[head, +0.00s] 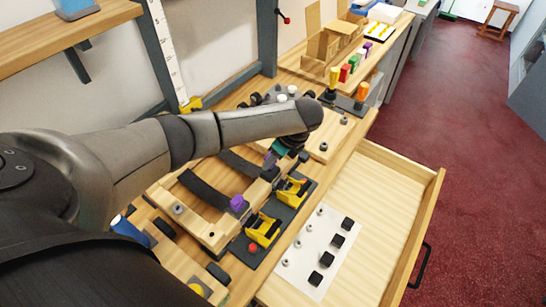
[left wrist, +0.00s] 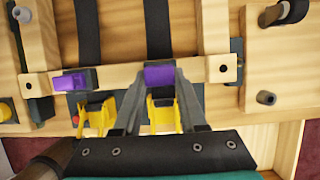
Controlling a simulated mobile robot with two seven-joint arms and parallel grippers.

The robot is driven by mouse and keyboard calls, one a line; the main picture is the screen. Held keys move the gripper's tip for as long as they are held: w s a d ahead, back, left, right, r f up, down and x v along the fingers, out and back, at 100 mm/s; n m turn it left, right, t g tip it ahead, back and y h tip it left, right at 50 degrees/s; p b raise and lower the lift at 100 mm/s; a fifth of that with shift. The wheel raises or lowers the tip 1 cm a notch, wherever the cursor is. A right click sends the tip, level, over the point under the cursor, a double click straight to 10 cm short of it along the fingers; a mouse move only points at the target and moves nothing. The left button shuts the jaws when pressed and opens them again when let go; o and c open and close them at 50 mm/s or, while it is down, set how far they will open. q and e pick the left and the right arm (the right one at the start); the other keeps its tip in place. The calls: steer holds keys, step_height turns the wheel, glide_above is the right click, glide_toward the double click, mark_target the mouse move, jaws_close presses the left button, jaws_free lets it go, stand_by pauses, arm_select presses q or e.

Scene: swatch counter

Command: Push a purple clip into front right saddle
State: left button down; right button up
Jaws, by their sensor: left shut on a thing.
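One purple clip (head: 238,203) sits on the front wooden rail, at the end of the left dark strap (head: 207,193); it also shows in the left wrist view (left wrist: 76,80). My left gripper (left wrist: 160,88) is shut on a second purple clip (left wrist: 160,76). This clip is at the front rail (left wrist: 120,73), in line with the end of the right dark strap (left wrist: 158,30). In the head view my left arm and gripper (head: 276,158) largely cover it. The front right saddle is hidden behind the clip and fingers, so I cannot tell whether the clip is seated.
Two yellow clamps (head: 263,230) (head: 291,190) stand just in front of the rail. An open drawer (head: 375,215) holds a white card with several black blocks. Coloured clips on a stand (head: 345,73) and cardboard boxes (head: 322,45) are at the back.

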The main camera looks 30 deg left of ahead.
arm_select(q)
steer(key=shift+f+p, duration=0.1)
steer(key=shift+p, duration=0.2)
steer(key=shift+f, duration=0.8)
stand_by(0.6)
steer(key=shift+f+p, duration=0.1)
steer(key=shift+p, duration=0.35)
stand_by(0.6)
steer(key=shift+f, duration=0.35)
stand_by(0.5)
steer(key=shift+c, duration=0.3)
jaws_free()
steer(key=shift+r, duration=0.1)
step_height(320, 180, up, 6)
steer(key=p, duration=0.6)
